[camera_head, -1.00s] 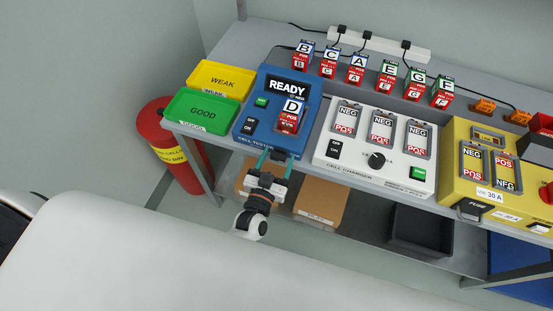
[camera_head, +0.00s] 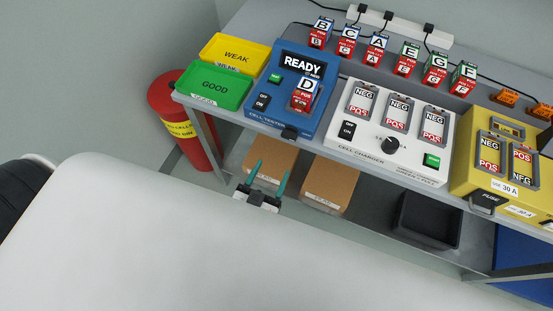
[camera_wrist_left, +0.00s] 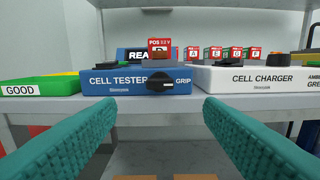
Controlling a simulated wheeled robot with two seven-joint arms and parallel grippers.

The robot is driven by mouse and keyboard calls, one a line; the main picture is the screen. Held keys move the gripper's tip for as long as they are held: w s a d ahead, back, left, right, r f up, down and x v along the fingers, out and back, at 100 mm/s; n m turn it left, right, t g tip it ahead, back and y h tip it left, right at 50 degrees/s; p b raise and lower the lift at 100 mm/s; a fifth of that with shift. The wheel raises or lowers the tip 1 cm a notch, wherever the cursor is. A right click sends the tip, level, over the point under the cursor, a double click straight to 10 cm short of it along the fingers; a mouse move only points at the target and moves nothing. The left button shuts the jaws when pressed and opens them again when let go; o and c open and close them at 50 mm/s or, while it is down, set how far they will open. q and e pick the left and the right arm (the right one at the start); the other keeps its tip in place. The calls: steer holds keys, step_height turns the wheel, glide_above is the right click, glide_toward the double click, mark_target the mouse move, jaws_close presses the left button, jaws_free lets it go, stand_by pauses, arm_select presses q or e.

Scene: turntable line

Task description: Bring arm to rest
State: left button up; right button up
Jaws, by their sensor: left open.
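My left gripper (camera_head: 268,180) is open and empty, with teal fingers, in front of the bench's front edge and below the blue cell tester (camera_head: 262,113). In the left wrist view its two fingers (camera_wrist_left: 158,130) stand wide apart with nothing between them, facing the tester (camera_wrist_left: 138,82). Cell D (camera_head: 305,94) sits upright in the tester, whose screen reads READY. Most of my left arm is hidden behind my own white body at the bottom of the head view. My right gripper is not in view.
The bench (camera_head: 205,108) holds a green GOOD tray (camera_head: 214,88), a yellow WEAK tray (camera_head: 236,54), a white cell charger (camera_head: 388,155) and a yellow device (camera_head: 468,178). Several cells stand behind. Cardboard boxes (camera_head: 330,185) and a dark crate (camera_head: 427,221) lie below.

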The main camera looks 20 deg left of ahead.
arm_select(q)
steer(key=shift+s, duration=0.3)
stand_by(0.4)
steer(key=s+f+m+g+h, duration=0.1)
steer(key=s+f+g, duration=0.25)
steer(key=f, duration=0.75)
steer(key=s+f+m+g+h, duration=0.1)
steer(key=s+f+g, duration=0.25)
steer(key=f, duration=0.65)
steer(key=s+a+f+g+y, duration=0.1)
steer(key=s+a+f+g, duration=0.4)
steer(key=s+f, duration=0.3)
steer(key=s+a+f+g+y, duration=0.1)
steer(key=s+a+f+g, duration=0.4)
steer(key=s+f, duration=0.3)
steer(key=s, duration=0.3)
steer(key=shift+y, duration=0.3)
